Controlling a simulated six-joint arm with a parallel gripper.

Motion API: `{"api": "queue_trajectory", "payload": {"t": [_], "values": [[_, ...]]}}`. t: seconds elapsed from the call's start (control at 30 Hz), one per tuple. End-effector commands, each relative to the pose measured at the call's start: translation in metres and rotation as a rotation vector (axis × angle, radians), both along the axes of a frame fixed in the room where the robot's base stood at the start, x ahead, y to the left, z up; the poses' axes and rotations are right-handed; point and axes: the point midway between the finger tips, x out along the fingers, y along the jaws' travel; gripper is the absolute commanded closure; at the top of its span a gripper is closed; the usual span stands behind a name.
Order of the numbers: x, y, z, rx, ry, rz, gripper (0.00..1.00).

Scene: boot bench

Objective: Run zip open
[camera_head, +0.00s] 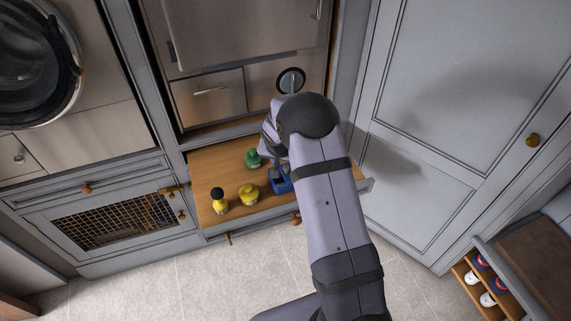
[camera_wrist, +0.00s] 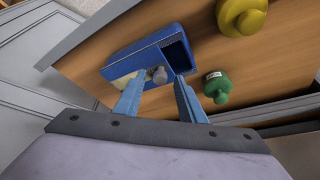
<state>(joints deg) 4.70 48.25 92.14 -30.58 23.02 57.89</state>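A blue box-like thing (camera_wrist: 140,57) with a dark opening at its right end lies on the wooden bench top. A small grey knob (camera_wrist: 157,75) shows on its near side; I cannot make out a zip. In the head view the blue thing (camera_head: 281,181) is partly hidden by my arm. My gripper (camera_wrist: 158,85) is open, its two blue fingers apart, one on each side of the grey knob in the wrist view. Gaps show between knob and fingers, and I cannot tell how deep the knob sits between them. The head view hides the fingertips.
A green knobbed piece (camera_wrist: 218,88) is close to the right of my fingers. A yellow one (camera_wrist: 242,15) sits farther off; a yellow bottle with a black top (camera_head: 218,201) stands at the bench's left. The wooden bench top (camera_head: 205,172) ends at a grey front edge; cabinets surround it.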

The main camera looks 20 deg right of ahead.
Motion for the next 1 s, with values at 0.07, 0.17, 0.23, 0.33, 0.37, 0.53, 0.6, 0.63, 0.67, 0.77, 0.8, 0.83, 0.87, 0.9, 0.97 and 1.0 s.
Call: {"api": "queue_trajectory", "payload": {"t": [0.07, 0.17, 0.23, 0.33, 0.37, 0.53, 0.6, 0.63, 0.67, 0.77, 0.8, 0.83, 0.87, 0.9, 0.97, 1.0], "values": [[0.0, 0.0, 0.0, 0.0, 0.0, 0.0, 0.63], [0.0, 0.0, 0.0, 0.0, 0.0, 0.0, 0.73], [0.0, 0.0, 0.0, 0.0, 0.0, 0.0, 0.9], [0.0, 0.0, 0.0, 0.0, 0.0, 0.0, 1.0], [0.0, 0.0, 0.0, 0.0, 0.0, 0.0, 1.0], [0.0, -0.011, 0.0, 0.001, 0.0, -0.005, 1.0], [0.0, -0.024, -0.001, 0.001, 0.001, -0.006, 1.0], [-0.001, -0.031, -0.001, 0.002, 0.0, -0.008, 1.0], [-0.001, -0.037, -0.001, 0.0, 0.001, -0.007, 1.0], [0.0, -0.056, 0.0, 0.001, 0.001, -0.006, 1.0], [-0.001, -0.061, 0.0, 0.001, 0.001, -0.005, 1.0], [-0.001, -0.064, 0.0, 0.001, 0.001, -0.003, 1.0], [-0.001, -0.067, 0.0, 0.0, 0.001, -0.002, 1.0], [-0.001, -0.069, 0.0, 0.0, 0.001, -0.002, 1.0], [0.0, -0.069, 0.0, 0.001, 0.001, 0.0, 1.0], [0.0, -0.069, 0.0, 0.0, 0.001, 0.001, 1.0]]}}
